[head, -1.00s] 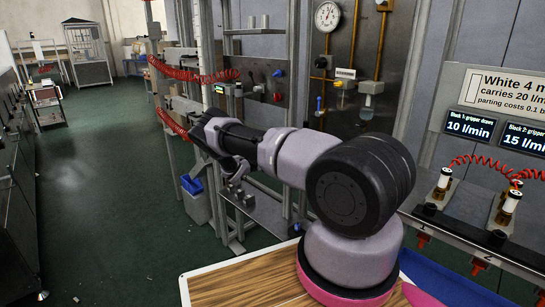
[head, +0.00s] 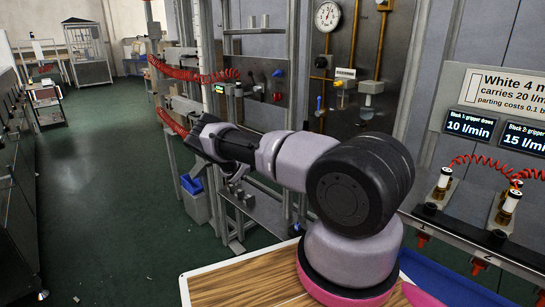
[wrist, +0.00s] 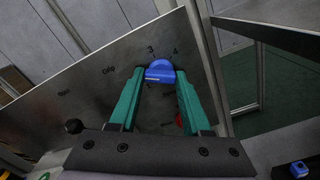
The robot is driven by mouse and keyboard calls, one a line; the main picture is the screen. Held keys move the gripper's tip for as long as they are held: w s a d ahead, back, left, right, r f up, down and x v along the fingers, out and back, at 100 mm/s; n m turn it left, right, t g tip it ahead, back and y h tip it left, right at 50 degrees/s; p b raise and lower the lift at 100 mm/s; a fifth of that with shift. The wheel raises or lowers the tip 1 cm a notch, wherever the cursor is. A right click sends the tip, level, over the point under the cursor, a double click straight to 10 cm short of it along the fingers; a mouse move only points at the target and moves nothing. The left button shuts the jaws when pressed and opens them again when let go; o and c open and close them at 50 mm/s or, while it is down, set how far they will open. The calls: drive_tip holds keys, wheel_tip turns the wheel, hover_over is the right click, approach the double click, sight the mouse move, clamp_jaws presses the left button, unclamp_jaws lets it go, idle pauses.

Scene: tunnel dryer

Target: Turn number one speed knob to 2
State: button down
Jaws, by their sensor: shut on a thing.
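A round blue knob (wrist: 159,71) with a pale pointer line sits on a grey metal panel (wrist: 90,95) in the wrist view. Printed marks around it include a 3 and a 4 above it. My gripper (wrist: 159,76) has its two green fingers on either side of the knob and is shut on it. Which number the pointer marks is not clear. In the head view my arm reaches left, and the fingers and this knob cannot be made out there.
A small red part (wrist: 179,120) and a black knob (wrist: 74,126) show near the fingers. Red coiled hoses (head: 190,73) hang by the frame in the head view. A wooden-topped table (head: 240,280) stands in front. The green floor (head: 100,190) at left is mostly clear.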

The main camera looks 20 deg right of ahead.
drive_tip(key=shift+a, duration=0.1)
drive_tip(key=shift+c, duration=1.8)
unclamp_jaws()
drive_tip(key=v, duration=1)
drive_tip(key=shift+a, duration=0.35)
drive_tip(key=shift+s, duration=0.15)
